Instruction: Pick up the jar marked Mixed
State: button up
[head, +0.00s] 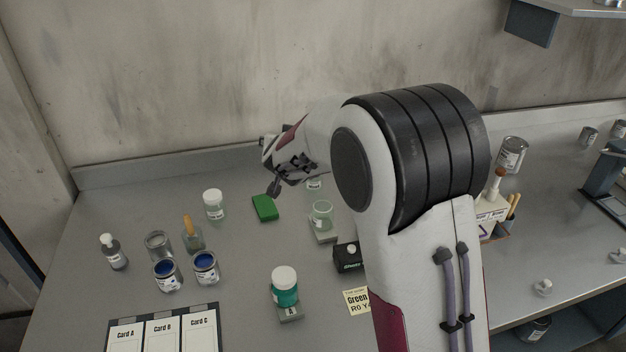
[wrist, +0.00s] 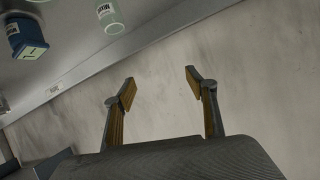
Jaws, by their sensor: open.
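No label reading Mixed is clearly legible in the head view. A jar of teal paint with a white lid (head: 285,287) stands on a small block marked A. A clear jar with a pale green tint (head: 322,213) stands on another block. A further small jar (head: 314,184) is mostly hidden behind my arm. In the wrist view a pale green jar with a printed label (wrist: 110,17) is at the top edge, its print too small to read surely. My gripper (head: 274,188) is open and empty above the back of the bench; its fingers (wrist: 160,77) also show in the wrist view.
A green block (head: 264,207), a white-lidded jar (head: 213,204), open blue paint tins (head: 167,275) and a dropper bottle (head: 112,252) stand to the left. A card board (head: 163,334) lies in front. A dark box (head: 347,258) is beside my arm. The wall is close behind.

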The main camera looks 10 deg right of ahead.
jog(key=w+d+f+m+h, duration=0.1)
jog(key=w+f, duration=0.1)
jog(key=f, duration=0.1)
jog(key=w+d+f+h, duration=0.1)
jog(key=w+d+f, duration=0.1)
jog(key=f, duration=0.1)
jog(key=m+g+h, duration=0.1)
jog(key=m+h, duration=0.1)
jog(key=h, duration=0.1)
send_over(311, 191)
jog(key=s+a, duration=0.3)
jog(key=s, duration=0.1)
notch_tip(311, 191, down, 8)
jog(key=shift+w+d+r, duration=0.2)
jog(key=shift+w+d, duration=0.05)
jog(key=shift+x, duration=1.3)
jog(key=shift+d+f, duration=0.15)
jog(key=shift+x, duration=2.5)
